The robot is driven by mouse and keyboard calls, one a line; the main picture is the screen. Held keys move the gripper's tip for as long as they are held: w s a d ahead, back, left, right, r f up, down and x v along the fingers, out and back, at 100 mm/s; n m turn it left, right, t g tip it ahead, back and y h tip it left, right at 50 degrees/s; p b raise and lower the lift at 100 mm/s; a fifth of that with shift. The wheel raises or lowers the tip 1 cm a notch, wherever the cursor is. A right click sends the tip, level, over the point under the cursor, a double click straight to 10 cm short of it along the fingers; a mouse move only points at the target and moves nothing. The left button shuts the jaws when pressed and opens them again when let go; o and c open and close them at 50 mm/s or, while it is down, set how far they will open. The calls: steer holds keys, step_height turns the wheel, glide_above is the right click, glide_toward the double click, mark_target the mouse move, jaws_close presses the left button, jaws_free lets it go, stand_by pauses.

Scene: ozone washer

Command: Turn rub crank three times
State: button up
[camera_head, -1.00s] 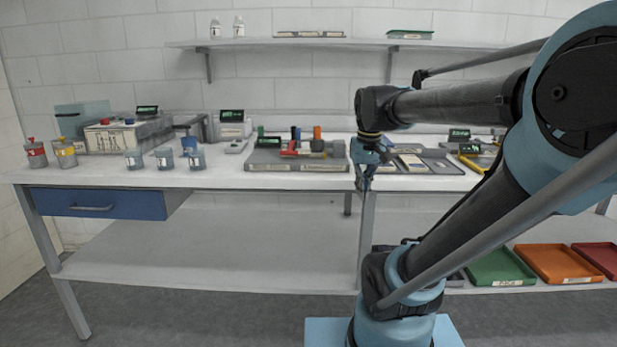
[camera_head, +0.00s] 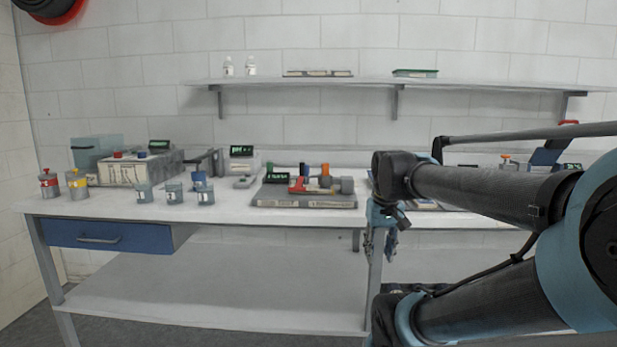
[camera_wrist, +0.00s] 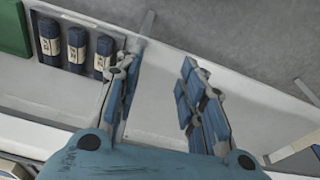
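A grey-based device (camera_head: 303,200) stands on the bench near the middle in the head view, with a red part, upright blue and orange pieces and a grey cylinder. It may carry the rub crank, but I cannot make out which part is the crank. My gripper (camera_head: 384,250) hangs in front of the bench edge, right of this device and apart from it. In the wrist view my gripper (camera_wrist: 160,58) has its two blue fingers spread with nothing between them, above the bench edge and floor.
A green block and several dark labelled cylinders (camera_wrist: 78,45) lie beside the fingers in the wrist view. Three small cups (camera_head: 174,193), two canisters (camera_head: 77,184) and a box (camera_head: 135,170) stand at bench left. A shelf (camera_head: 370,83) runs above.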

steer(key=w+a+r+n, duration=0.1)
steer(key=w+a+r, duration=0.3)
steer(key=w+r, duration=0.45)
steer(key=w+a+r+n, duration=0.1)
steer(key=w+a+r, duration=0.4)
steer(key=r, duration=0.6)
step_height(320, 180, up, 14)
steer(key=n+g, duration=0.2)
glide_above(307, 167)
steer(key=w, duration=0.1)
step_height(307, 167, down, 17)
steer(key=shift+a+f, duration=0.1)
steer(key=shift+a, duration=0.05)
jaws_close()
